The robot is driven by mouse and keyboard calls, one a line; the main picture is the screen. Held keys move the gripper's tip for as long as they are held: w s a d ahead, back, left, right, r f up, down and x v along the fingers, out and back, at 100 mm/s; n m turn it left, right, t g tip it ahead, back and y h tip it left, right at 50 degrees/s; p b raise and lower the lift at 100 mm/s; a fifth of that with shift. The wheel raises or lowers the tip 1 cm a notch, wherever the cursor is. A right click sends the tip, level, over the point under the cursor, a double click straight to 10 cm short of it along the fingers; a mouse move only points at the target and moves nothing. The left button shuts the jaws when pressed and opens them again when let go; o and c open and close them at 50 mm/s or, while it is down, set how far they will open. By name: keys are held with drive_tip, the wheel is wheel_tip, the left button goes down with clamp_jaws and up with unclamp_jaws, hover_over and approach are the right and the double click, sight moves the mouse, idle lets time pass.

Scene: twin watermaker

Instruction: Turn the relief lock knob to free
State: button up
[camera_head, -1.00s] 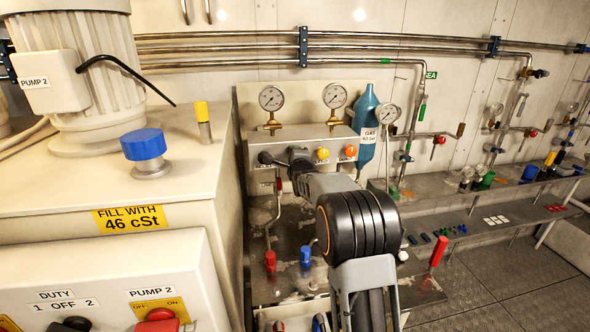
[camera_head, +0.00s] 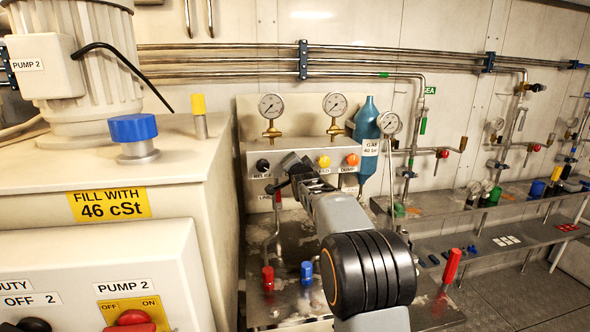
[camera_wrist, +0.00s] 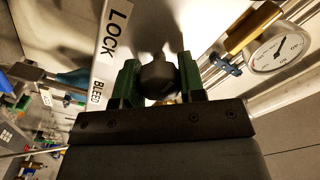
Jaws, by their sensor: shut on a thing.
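The lock knob (camera_wrist: 158,78) is black and sits on the panel beside the white LOCK label (camera_wrist: 117,28) in the wrist view. My gripper (camera_wrist: 159,70) has a green finger on each side of the knob and is shut on it. In the head view my gripper (camera_head: 291,164) is at the panel front (camera_head: 300,150), between the black knob by the RELIEF label (camera_head: 262,165) and the yellow BLEED knob (camera_head: 324,161). There my gripper hides the held knob. The wrist view does not show a clear pointer on the knob.
An orange DUMP knob (camera_head: 353,159) is on the panel's right. Two gauges (camera_head: 271,106) stand above it, and a blue gas bottle (camera_head: 366,135) is at its right. Red (camera_head: 268,278) and blue (camera_head: 307,272) valve handles are below. The cabinet (camera_head: 120,190) is at left.

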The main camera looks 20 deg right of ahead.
drive_tip(key=shift+n, duration=0.7)
drive_tip(key=o, duration=0.9)
drive_tip(key=shift+o, duration=0.2)
drive_tip(key=shift+b, duration=0.3)
drive_tip(key=s+a+b, duration=0.2)
drive_tip(key=s, duration=1.1)
drive_tip(key=shift+s+a, duration=0.3)
drive_tip(key=shift+a, duration=0.1)
